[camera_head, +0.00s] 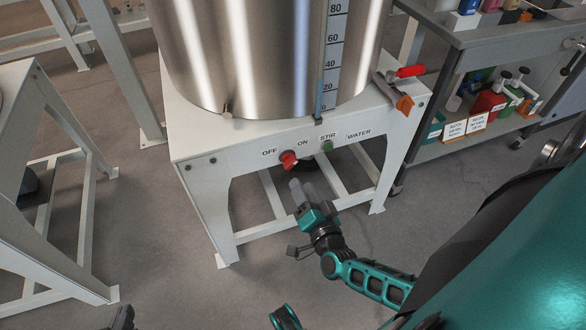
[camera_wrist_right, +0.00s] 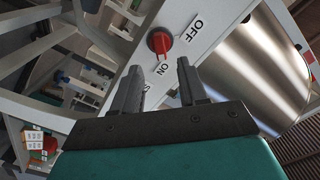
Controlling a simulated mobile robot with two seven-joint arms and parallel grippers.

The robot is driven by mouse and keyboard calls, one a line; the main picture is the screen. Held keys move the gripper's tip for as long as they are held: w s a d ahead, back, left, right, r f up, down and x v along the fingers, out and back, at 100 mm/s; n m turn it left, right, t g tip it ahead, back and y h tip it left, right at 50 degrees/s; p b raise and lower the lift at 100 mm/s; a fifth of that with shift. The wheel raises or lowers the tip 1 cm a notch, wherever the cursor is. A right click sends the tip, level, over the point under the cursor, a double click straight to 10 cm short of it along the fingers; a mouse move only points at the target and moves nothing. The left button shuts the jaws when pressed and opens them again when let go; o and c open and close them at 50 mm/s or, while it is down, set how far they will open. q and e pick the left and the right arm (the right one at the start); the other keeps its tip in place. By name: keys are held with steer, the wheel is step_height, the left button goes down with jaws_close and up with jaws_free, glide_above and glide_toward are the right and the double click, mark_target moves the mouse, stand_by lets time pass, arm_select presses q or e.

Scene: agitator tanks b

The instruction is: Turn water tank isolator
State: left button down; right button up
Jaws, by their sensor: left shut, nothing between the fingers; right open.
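The red rotary isolator knob (camera_head: 288,159) sits on the front rail of the white tank stand, between the OFF and ON labels. In the right wrist view the knob (camera_wrist_right: 161,43) is beyond the fingertips, with ON below it and OFF to its upper right. I cannot tell its exact setting. My right gripper (camera_head: 299,188) is open and empty, just below and in front of the knob, apart from it; its two fingers (camera_wrist_right: 157,82) show in the wrist view. My left gripper (camera_head: 122,318) is only a dark piece at the bottom edge, far from the knob, shut and empty.
A steel tank (camera_head: 265,55) stands on the white stand (camera_head: 215,200). A green STIR button (camera_head: 327,146) is right of the knob. A grey cart (camera_head: 490,45) with bottles stands at right. Floor in front is clear.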

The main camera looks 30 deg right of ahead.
mark_target(292, 166)
steer(key=b+x, duration=0.1)
steer(key=x, duration=0.6)
steer(key=shift+w, duration=0.3)
steer(key=shift+c, duration=0.2)
jaws_close()
